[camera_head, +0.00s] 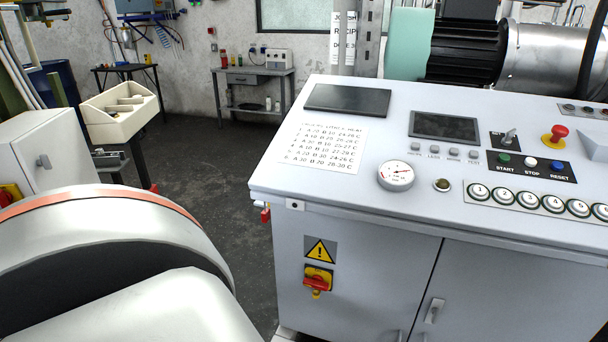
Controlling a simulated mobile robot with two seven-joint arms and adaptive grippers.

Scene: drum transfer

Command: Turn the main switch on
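A red rotary switch on a yellow plate (318,280) is on the front of the grey control cabinet (375,262), below a yellow warning triangle (320,251). Its handle is too small to tell the setting surely. A second red-and-yellow switch (10,193) is partly in view at the left edge, on a white cabinet (45,160). A small dark selector knob (509,136) is on the console top, on a black plate. Neither of my grippers is in view.
The console top carries a dark display (444,127), a pressure gauge (396,175), a red emergency button (556,134) and several push buttons. A cream bin (120,113) and a small table (252,75) stand behind. Dark floor (215,150) is clear left of the console.

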